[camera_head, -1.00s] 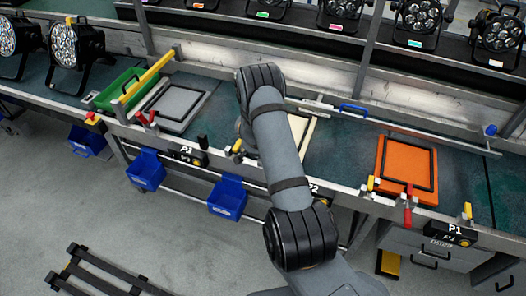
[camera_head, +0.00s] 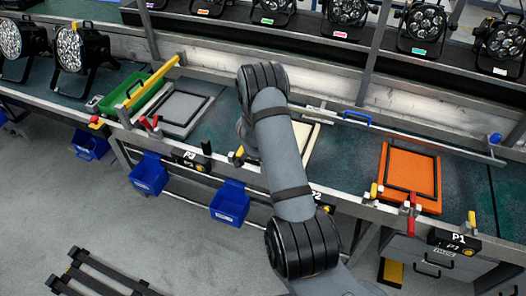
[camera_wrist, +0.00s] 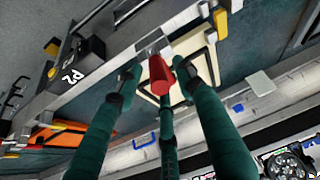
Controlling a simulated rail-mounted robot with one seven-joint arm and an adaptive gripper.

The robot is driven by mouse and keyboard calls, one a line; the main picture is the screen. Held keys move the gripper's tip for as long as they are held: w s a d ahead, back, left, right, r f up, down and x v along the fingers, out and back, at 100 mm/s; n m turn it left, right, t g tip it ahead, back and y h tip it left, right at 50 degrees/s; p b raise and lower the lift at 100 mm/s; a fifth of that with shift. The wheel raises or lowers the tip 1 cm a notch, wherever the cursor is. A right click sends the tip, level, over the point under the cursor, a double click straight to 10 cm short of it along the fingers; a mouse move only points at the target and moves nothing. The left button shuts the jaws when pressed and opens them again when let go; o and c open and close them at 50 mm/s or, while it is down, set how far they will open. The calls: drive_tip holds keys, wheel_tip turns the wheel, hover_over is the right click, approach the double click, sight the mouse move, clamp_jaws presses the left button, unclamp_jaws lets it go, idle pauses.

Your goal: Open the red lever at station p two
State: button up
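The red lever (camera_wrist: 161,77) shows in the wrist view at the bench rail, beside the cream plate (camera_wrist: 207,66) and near the black box marked P2 (camera_wrist: 76,66). My gripper (camera_wrist: 156,68) has its dark green fingers spread around the lever. One finger is on each side and another is below it in the picture. Gaps show on both sides, and I cannot tell whether any finger touches it. In the head view my arm hides the gripper and this lever; part of the cream plate (camera_head: 311,140) shows behind the arm.
In the head view, the orange plate (camera_head: 410,172) with its red lever (camera_head: 411,225) and the P1 box (camera_head: 456,243) are to the right. A grey plate (camera_head: 181,110) and a green bin (camera_head: 132,91) are left. Blue bins (camera_head: 230,203) hang below the bench edge.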

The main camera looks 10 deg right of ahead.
drive_tip(key=v, duration=0.9)
drive_tip(key=x, duration=1.2)
drive_tip(key=shift+d+f, duration=0.15)
drive_tip(key=shift+s, duration=0.1)
